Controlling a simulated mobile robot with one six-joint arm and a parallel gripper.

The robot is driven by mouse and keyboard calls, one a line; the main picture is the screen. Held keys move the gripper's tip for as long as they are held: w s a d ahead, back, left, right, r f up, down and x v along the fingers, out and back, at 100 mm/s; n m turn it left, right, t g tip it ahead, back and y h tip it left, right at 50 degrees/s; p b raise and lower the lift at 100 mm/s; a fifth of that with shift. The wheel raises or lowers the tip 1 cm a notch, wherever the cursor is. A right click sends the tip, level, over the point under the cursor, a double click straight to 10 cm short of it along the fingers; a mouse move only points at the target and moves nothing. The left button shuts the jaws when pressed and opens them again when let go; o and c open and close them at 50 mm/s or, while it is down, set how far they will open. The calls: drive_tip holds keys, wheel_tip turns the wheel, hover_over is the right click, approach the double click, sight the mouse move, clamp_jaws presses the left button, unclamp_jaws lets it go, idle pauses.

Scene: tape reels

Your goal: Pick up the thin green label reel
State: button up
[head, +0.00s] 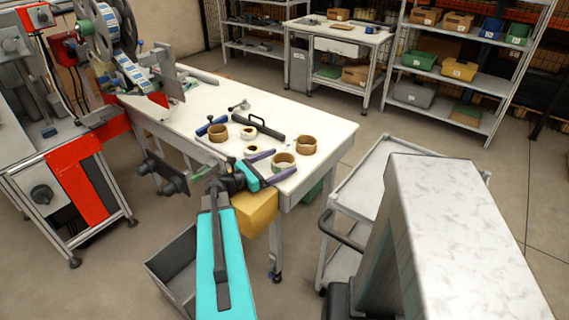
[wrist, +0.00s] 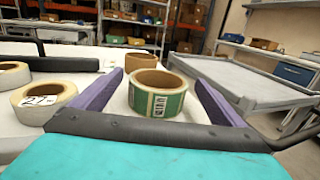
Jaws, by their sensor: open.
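The green label reel (wrist: 158,98) has a brown cardboard core and a white printed patch on its green side. It lies flat on the white table, and the head view shows it too (head: 283,163). My gripper (wrist: 159,77) is open, with one purple finger on each side of the reel. The reel sits between the fingers towards their tips, with a small gap visible on each side. In the head view my gripper (head: 284,160) reaches low over the table's near right corner.
A white reel marked 27 (wrist: 44,102) lies left of my left finger. A brown tape reel (head: 306,146) stands just beyond the green one. More reels and a black-handled tool (head: 265,127) lie further left. A grey cart (head: 372,170) stands to the right.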

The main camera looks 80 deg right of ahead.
drive_tip(key=shift+c, duration=0.4)
drive_tip(key=c, duration=1.1)
drive_tip(key=shift+r, duration=0.2)
